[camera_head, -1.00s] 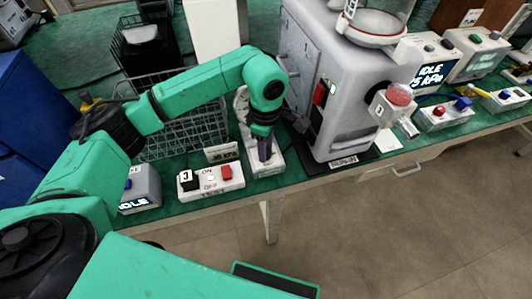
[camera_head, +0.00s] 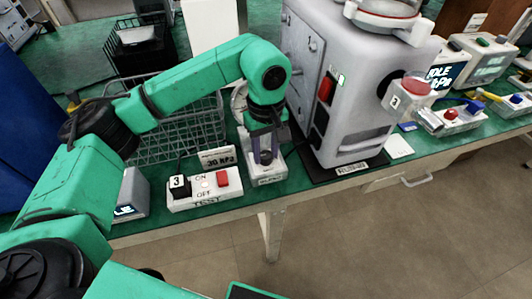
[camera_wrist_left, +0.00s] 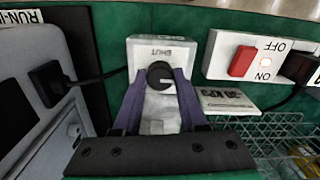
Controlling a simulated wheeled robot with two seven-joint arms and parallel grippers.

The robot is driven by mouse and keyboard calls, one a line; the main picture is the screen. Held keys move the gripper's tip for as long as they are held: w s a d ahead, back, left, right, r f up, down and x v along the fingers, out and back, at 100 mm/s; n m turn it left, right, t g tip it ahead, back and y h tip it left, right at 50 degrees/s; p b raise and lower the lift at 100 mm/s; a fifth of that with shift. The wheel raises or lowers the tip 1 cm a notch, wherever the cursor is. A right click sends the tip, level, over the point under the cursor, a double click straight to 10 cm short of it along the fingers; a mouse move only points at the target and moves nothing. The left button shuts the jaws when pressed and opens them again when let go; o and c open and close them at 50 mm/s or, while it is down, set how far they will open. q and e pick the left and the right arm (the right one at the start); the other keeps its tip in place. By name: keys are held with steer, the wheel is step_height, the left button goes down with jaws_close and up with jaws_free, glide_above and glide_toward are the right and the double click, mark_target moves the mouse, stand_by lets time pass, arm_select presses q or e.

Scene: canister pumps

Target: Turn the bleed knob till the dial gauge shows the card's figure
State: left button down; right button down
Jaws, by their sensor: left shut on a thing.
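My left gripper (camera_head: 265,152) points down at a pale block (camera_head: 268,172) on the green bench. Its purple fingers are closed around the black bleed knob (camera_wrist_left: 160,75) in the left wrist view. The block's label in that view appears to read SHUT. The round white dial gauge (camera_head: 238,99) stands behind my left arm in the head view, mostly hidden; its needle cannot be read. The card (camera_head: 217,158) beside the block appears to read 30 KPA; it also shows upside down in the left wrist view (camera_wrist_left: 228,101). My right gripper is out of view.
A white switch box (camera_head: 205,190) with a red ON/OFF rocker and black plug stands left of the block. A large grey machine (camera_head: 355,100) stands close on the right. A wire basket (camera_head: 175,135) is behind. The bench's front edge is near.

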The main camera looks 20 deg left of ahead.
arm_select(q)
steer(key=shift+w+r, duration=0.1)
steer(key=shift+r, duration=0.1)
stand_by(0.4)
steer(key=shift+c, duration=2.2)
jaws_free()
steer(key=shift+f, duration=0.1)
step_height(320, 180, up, 9)
step_height(320, 180, up, 6)
steer(key=p, duration=0.1)
glide_above(266, 155)
steer(key=shift+f, duration=0.2)
